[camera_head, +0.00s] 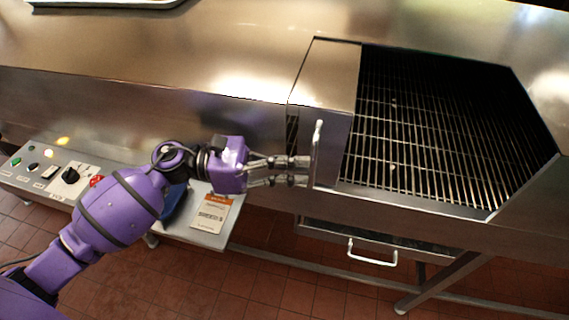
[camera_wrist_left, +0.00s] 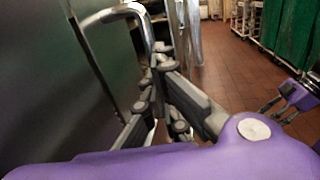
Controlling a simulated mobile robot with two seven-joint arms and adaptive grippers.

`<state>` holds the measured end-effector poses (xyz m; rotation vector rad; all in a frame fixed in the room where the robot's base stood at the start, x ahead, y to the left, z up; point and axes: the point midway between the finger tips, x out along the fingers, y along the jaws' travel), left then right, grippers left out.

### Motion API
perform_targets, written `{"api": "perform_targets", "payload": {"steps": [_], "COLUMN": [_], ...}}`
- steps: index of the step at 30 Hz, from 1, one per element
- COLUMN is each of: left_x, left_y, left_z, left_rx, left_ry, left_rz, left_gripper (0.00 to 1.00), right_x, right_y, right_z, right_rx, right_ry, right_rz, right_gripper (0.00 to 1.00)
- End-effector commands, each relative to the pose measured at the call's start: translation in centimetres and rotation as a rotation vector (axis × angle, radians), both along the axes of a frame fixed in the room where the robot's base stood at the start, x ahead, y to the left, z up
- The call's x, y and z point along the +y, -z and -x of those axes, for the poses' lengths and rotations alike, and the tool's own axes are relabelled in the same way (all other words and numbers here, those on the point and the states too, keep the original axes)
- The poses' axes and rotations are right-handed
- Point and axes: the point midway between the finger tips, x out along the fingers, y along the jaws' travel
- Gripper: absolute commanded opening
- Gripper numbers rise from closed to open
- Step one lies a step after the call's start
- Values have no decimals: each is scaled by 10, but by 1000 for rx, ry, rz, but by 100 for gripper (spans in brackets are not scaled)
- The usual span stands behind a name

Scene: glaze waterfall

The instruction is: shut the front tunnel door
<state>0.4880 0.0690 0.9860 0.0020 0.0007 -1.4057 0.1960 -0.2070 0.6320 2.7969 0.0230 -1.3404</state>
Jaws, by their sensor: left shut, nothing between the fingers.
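The front tunnel door (camera_head: 331,71) is a steel hood section at the left end of the oven opening. It stands open, with the wire conveyor (camera_head: 420,130) bare to its right. Its upright bar handle (camera_head: 317,145) is on the front face and also shows in the left wrist view (camera_wrist_left: 108,14). My left gripper (camera_head: 304,172) is shut and empty, its fingertips at the left side of the handle's lower part. I cannot tell whether they touch it. My right gripper (camera_wrist_left: 272,106) shows small at the right of the left wrist view; its finger gap is unclear.
A control panel (camera_head: 48,172) with knobs and buttons is at lower left. A printed card (camera_head: 212,212) lies on the low shelf beside my left arm. A drawer with a white handle (camera_head: 372,256) sits below the opening. Tiled floor in front looks clear.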

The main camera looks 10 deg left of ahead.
Motion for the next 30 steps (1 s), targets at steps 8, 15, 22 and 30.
{"api": "perform_targets", "payload": {"steps": [8,15,22,30], "left_x": [-84,-170,-250,-320], "left_y": [-3,-6,-6,-3], "left_z": [5,8,10,12], "left_rx": [-4,-6,-5,-2], "left_ry": [10,10,8,6], "left_rz": [7,5,4,3], "left_gripper": [0,0,0,0], "right_x": [0,0,0,0], "right_y": [-2,-13,-26,-31], "right_z": [-1,-8,-13,-16], "right_rx": [-2,-20,-36,-42], "right_ry": [0,2,6,8], "right_rz": [0,-2,-5,-6], "right_gripper": [40,40,40,40]}}
